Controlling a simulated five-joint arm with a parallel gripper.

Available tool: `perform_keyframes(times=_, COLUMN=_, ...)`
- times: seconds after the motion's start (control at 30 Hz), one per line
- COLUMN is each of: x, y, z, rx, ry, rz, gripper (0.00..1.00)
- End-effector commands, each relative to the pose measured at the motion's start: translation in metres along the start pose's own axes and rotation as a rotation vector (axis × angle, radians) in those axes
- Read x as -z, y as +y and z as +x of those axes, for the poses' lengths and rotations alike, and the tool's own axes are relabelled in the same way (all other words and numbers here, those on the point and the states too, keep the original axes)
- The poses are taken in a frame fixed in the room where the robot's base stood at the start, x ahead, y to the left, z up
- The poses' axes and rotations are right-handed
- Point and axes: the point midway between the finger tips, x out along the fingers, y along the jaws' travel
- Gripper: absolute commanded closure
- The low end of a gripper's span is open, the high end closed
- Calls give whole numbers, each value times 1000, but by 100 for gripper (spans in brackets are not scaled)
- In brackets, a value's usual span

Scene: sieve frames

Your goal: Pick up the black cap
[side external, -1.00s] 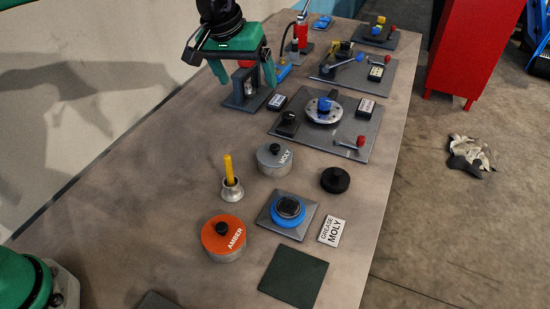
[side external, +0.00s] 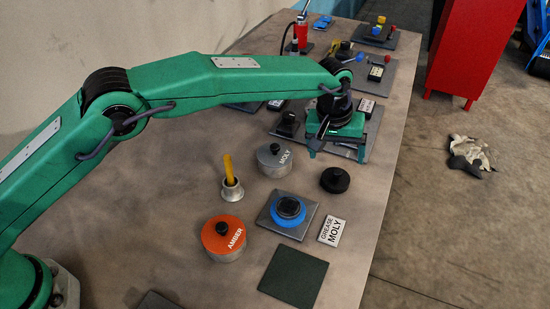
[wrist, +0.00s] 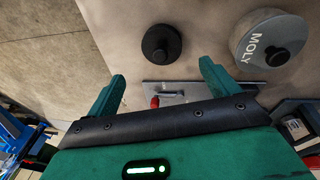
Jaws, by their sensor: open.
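The black cap (side external: 335,180) is a round, dark disc with a small knob, lying on the bench to the right of the grey MOLY tin (side external: 274,160). In the wrist view the black cap (wrist: 161,43) shows whole, beyond the gap between my fingertips. My gripper (side external: 337,152) is open and empty, above the bench and behind the cap in the side view. Its two green fingers (wrist: 162,75) are spread apart and do not touch the cap.
An orange AMBER tin (side external: 224,238), a metal holder with a yellow stick (side external: 231,185), a blue ring on a grey plate (side external: 288,209) and a GREASE MOLY sign (side external: 333,231) stand nearer. A dark green mat (side external: 293,278) lies in front. The bench's right edge is near the cap.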

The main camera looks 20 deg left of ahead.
Motion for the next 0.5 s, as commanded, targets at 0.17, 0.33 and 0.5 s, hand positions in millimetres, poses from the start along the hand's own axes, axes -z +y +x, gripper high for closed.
perform_keyframes(times=0.17, x=-2, y=4, z=4, rx=0, ry=-2, rz=-2, gripper=13)
perform_keyframes(times=0.33, x=-2, y=3, z=10, rx=1, ry=-2, rz=-2, gripper=13)
perform_keyframes(times=0.5, x=-2, y=2, z=24, rx=1, ry=-3, rz=-1, gripper=13)
